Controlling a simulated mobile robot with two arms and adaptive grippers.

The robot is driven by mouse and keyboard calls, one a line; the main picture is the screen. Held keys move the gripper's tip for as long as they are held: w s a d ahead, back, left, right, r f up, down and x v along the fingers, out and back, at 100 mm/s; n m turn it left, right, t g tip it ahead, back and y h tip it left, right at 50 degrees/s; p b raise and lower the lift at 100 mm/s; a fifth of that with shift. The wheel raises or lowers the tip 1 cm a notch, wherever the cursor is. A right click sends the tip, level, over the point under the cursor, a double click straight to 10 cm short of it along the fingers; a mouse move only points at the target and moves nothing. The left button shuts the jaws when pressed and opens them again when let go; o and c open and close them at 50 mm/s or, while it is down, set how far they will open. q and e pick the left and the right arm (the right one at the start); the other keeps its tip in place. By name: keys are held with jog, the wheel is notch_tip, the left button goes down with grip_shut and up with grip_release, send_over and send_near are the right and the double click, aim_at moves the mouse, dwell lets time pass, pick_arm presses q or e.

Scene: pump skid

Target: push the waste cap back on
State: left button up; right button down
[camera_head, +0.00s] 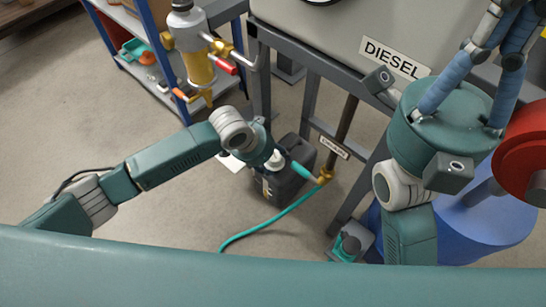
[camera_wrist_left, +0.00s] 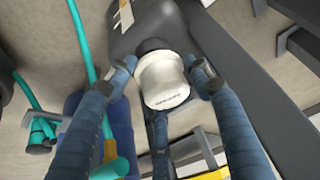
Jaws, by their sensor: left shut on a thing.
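The waste cap is the white ribbed cap (camera_wrist_left: 163,82) between my left gripper's fingertips (camera_wrist_left: 160,68) in the left wrist view. The left gripper is shut on it. The cap sits at the dark neck of a black container (camera_wrist_left: 150,18); I cannot tell whether it is fully seated. In the head view the left gripper (camera_head: 270,157) reaches down over the black container (camera_head: 290,187) on the floor, and a bit of the white cap (camera_head: 277,158) shows. My right gripper (camera_head: 490,45) is raised at the upper right, its fingertips partly cut off.
A teal hose (camera_head: 265,232) runs along the floor to a brass valve (camera_head: 325,176) right of the container. The grey frame of the diesel tank (camera_head: 335,45) stands behind. A blue drum (camera_head: 485,220) is at right, a shelf (camera_head: 140,75) at back left. Left floor is clear.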

pick_arm(q)
jog(key=shift+f, duration=0.15)
jog(key=shift+c, duration=0.2)
jog(key=o, duration=1.4)
jog(key=v, duration=1.2)
jog(key=shift+s, duration=0.1)
